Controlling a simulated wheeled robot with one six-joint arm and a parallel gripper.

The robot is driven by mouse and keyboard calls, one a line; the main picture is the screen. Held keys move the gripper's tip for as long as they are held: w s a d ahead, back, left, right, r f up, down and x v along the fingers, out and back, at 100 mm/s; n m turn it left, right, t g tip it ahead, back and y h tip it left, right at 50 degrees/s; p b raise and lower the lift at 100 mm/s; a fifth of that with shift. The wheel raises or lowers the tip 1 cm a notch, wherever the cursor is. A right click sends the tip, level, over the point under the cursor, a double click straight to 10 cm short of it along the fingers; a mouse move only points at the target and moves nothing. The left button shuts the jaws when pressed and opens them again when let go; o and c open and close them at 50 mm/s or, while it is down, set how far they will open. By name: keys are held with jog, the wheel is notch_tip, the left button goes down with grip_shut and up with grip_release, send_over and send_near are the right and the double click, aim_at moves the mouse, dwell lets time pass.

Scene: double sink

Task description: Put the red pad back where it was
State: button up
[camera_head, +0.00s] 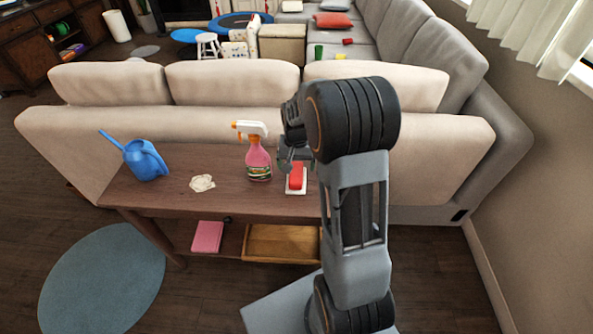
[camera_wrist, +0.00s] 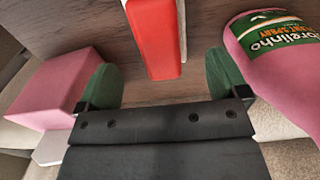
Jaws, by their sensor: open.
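The red pad (camera_head: 296,176) lies on the wooden table, with a white edge or base showing under it. In the wrist view the red pad (camera_wrist: 157,38) is just ahead of the gap between my fingertips, apart from both fingers. My gripper (camera_wrist: 163,84) is open and empty, its green finger pads spread wide. In the head view my gripper (camera_head: 290,156) is small and partly hidden by my arm, just behind the red pad and to the right of the spray bottle.
A pink spray bottle (camera_head: 258,160) stands close by; it is near my right finger in the wrist view (camera_wrist: 270,60). A pink block (camera_wrist: 55,88) is beside my left finger. A crumpled cloth (camera_head: 202,183) and blue watering can (camera_head: 147,162) are farther left. A wooden tray (camera_head: 281,258) is below.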

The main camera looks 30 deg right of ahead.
aim_at(296, 170)
notch_tip(296, 170, up, 6)
jog(key=shift+p, duration=0.4)
jog(key=s+a+r+n+t, duration=0.1)
jog(key=s+a+r+n, duration=0.1)
jog(key=s, duration=0.6)
jog(key=s+a+r+n+t, duration=0.2)
jog(key=s+a+r+n, duration=0.1)
jog(key=s+a, duration=0.4)
jog(key=shift+s+a+r+n, duration=0.15)
jog(key=shift+s+r+n, duration=0.25)
jog(key=shift+s, duration=0.25)
